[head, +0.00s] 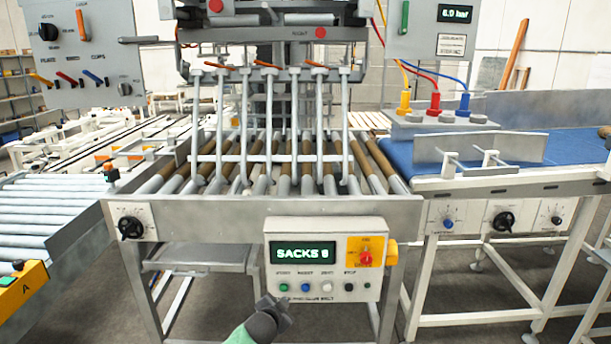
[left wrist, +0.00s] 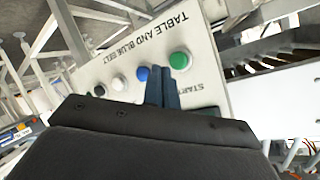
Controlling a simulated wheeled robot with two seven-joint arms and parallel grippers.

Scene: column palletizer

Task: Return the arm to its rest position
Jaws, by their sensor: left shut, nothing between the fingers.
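My left gripper (head: 272,303) is low in the middle of the head view, in front of the lower left corner of the grey control box (head: 325,224). In the left wrist view its dark fingers (left wrist: 163,87) are together and empty. They overlap the panel between the green button (left wrist: 179,61) and the blue button (left wrist: 143,74). I cannot tell whether they touch the panel. The box's display (head: 303,252) reads "SACKS 0" in the head view. My right gripper is in neither view.
The roller table (head: 270,205) stands behind the box, with upright bars above it. A blue belt conveyor (head: 500,148) is at the right, and a roller conveyor (head: 50,210) at the left. Switch panels hang at upper left (head: 88,50) and upper right (head: 430,30). The floor in front is open.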

